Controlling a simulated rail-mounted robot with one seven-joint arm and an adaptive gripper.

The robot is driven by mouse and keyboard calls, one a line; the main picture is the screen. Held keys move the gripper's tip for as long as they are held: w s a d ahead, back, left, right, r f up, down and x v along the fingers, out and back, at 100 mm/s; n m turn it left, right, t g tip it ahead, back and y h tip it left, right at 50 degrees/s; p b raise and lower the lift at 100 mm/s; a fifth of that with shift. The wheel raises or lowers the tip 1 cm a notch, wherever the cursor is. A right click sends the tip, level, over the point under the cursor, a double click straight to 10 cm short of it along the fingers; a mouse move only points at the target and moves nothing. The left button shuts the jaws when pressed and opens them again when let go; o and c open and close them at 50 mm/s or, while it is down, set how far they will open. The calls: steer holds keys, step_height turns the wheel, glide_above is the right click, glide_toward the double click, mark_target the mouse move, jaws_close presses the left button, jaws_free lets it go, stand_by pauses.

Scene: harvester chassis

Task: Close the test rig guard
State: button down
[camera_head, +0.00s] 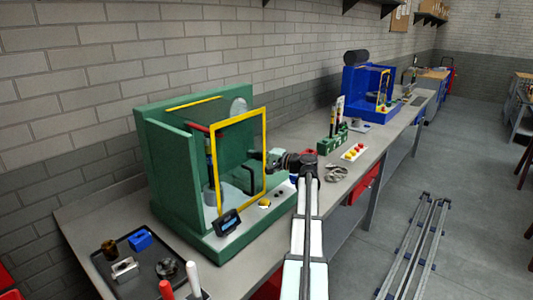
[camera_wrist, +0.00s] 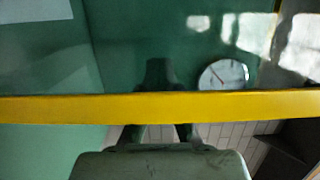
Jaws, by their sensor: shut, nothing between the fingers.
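The test rig guard (camera_head: 212,165) is a clear pane in a yellow frame, standing upright at the front of the green test rig (camera_head: 165,165). How far it stands open is hard to tell. My gripper (camera_head: 256,155) is at the guard's right edge, about mid-height. In the wrist view, the yellow frame bar (camera_wrist: 60,108) crosses the picture in front of my gripper (camera_wrist: 160,75). The fingers are together and empty, partly hidden by the bar. Whether they touch the frame cannot be told. A round white gauge (camera_wrist: 223,75) shows beyond the bar.
A dark tray (camera_head: 125,275) with small parts lies at the near left of the grey bench. A small dark display (camera_head: 228,222) is on the rig's front. Green holders (camera_head: 331,142), buttons (camera_head: 353,152) and a blue rig (camera_head: 358,90) stand farther along the bench.

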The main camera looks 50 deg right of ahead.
steer(key=shift+a, duration=2.25)
steer(key=shift+b, duration=0.3)
